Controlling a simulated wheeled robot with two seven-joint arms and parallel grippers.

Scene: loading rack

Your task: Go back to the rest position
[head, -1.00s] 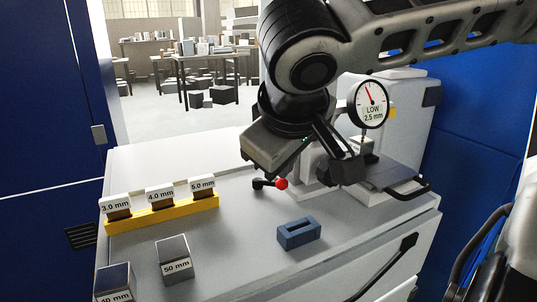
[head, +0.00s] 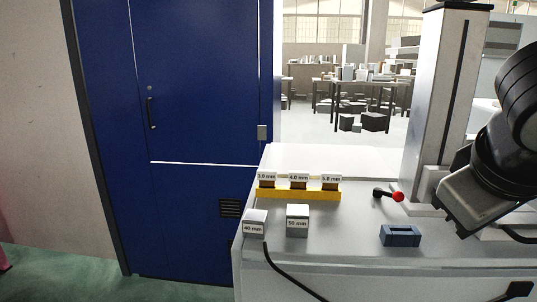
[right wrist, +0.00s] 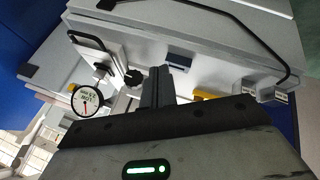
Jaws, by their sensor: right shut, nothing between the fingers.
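My right arm comes in at the right edge of the head view, with its dark wrist and grey gripper body over the right end of the bench; its fingertips are not visible there. In the right wrist view my right gripper (right wrist: 157,74) shows its dark fingers together and empty, above the bench top. My left gripper is in neither view. The grey bench (head: 345,222) carries a blue slotted block (head: 400,235) and a red-knobbed lever (head: 397,197). The dial gauge (right wrist: 88,99) shows in the right wrist view; its text is too small to read surely.
A yellow holder (head: 298,194) with 3.0, 4.0 and 5.0 mm pieces stands at the bench's back left. The 40 mm block (head: 254,222) and 50 mm block (head: 297,220) sit in front. A grey column (head: 435,90) rises behind. Blue doors (head: 190,110) stand left.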

